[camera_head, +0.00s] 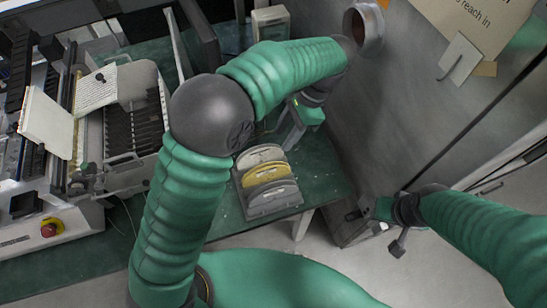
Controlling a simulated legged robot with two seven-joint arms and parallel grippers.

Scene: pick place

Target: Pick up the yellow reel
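The yellow reel (266,172) sits in the middle of a small rack on the green table, between a white reel (260,156) and a grey reel (272,194). Its upper edge shows; the lower part is hidden in the rack. My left gripper (283,136) hangs above and just right of the rack's far end, fingers pointing down toward the table. The fingers look apart and empty, not touching the yellow reel. My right gripper (368,211) is low at the right, beside the grey cabinet's foot; its fingers are too small and dark to read.
A large machine (115,125) with a red stop button (50,229) fills the left of the table. A grey cabinet (415,110) stands close on the right. My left arm covers part of the table left of the rack. Bare table (323,168) shows right of the rack.

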